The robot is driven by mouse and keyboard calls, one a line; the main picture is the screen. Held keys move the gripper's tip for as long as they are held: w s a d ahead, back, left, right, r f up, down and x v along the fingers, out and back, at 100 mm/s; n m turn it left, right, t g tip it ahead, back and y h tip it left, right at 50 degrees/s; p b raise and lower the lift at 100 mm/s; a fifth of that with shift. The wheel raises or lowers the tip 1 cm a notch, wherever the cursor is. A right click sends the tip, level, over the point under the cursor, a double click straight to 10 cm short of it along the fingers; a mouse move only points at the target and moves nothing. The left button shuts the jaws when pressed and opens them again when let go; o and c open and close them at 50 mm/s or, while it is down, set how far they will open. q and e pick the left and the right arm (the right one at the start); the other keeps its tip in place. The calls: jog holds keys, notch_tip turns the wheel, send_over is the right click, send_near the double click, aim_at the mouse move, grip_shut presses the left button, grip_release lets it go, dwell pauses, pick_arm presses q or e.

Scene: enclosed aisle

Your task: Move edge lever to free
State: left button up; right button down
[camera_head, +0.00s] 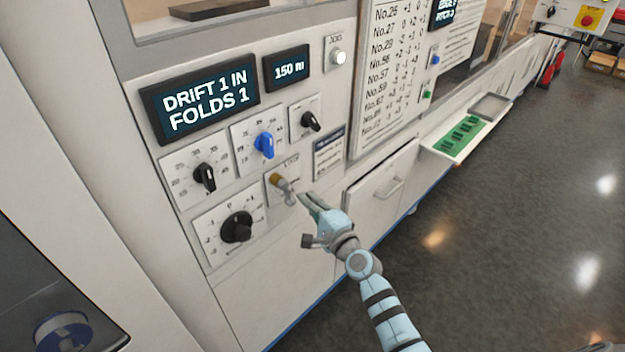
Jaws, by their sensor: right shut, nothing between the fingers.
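A small lever (283,188) with a brassy knob sits on a pale plate in the lower middle of the control panel, below the blue knob. The lever slants from upper left to lower right; the lettering on its plate is too small to read. My right gripper (304,200) is just right of the lever, fingers pointing at the panel. It is shut with nothing in it. I cannot tell whether its fingertips touch the lever's lower end. My left gripper is out of view.
Around the lever are a blue knob (264,145), black knobs (236,227) and (204,177), and a display (200,100) reading "DRIFT 1 IN FOLDS 1". A handled door (384,187) and a green-topped shelf (466,136) lie to the right. The floor right is open.

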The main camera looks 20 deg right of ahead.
jog(key=s+d, duration=0.4)
jog(key=s, duration=0.4)
jog(key=shift+s+d+p, duration=0.15)
jog(key=shift+d+p, duration=0.05)
jog(key=shift+p, duration=0.25)
jog(key=shift+f, duration=0.1)
